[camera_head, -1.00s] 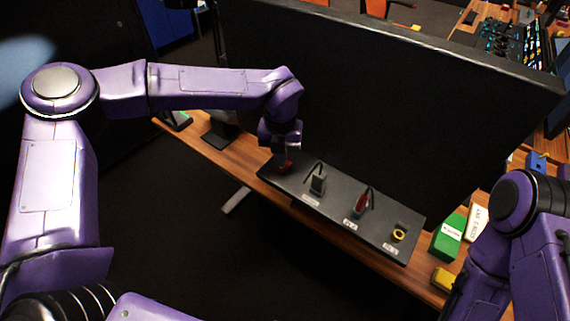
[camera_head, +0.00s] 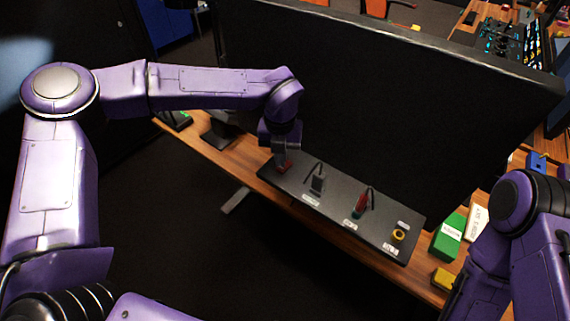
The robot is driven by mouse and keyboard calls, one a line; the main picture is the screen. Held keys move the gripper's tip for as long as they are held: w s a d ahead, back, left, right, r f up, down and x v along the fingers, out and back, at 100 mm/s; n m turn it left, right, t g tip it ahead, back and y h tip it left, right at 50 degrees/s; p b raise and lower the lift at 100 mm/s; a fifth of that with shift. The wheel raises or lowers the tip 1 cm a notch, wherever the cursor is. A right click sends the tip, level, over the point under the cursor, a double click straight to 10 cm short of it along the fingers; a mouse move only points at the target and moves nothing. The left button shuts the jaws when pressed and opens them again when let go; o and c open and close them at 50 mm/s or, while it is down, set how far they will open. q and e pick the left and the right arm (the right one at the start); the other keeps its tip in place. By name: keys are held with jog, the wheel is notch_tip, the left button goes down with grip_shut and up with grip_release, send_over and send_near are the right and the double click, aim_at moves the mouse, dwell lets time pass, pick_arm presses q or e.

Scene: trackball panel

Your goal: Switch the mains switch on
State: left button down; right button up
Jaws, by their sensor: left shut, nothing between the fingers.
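A dark panel (camera_head: 335,207) lies along the wooden table with several controls on it. At its left end is a small red part (camera_head: 286,168), which may be the mains switch; the panel labels are too small to read. My left gripper (camera_head: 282,163) is shut and empty, pointing down at this red part and partly hiding it. I cannot tell whether they touch or which way the switch sits. My right arm (camera_head: 515,235) shows at the right edge, but its gripper is out of view.
The panel also carries a grey block (camera_head: 318,183), a red piece (camera_head: 359,205), a yellow ring (camera_head: 398,235) and a pale patch (camera_head: 403,225). A tall black screen (camera_head: 390,110) stands behind. A green box (camera_head: 448,236) and a yellow block (camera_head: 445,279) are at right.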

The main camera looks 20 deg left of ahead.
pick_arm(q)
jog(key=shift+f+b, duration=0.55)
jog(key=shift+f, duration=0.35)
dwell(0.3)
jog(key=shift+r, duration=0.1)
notch_tip(320, 180, up, 7)
jog(key=p, duration=0.6)
dwell(0.3)
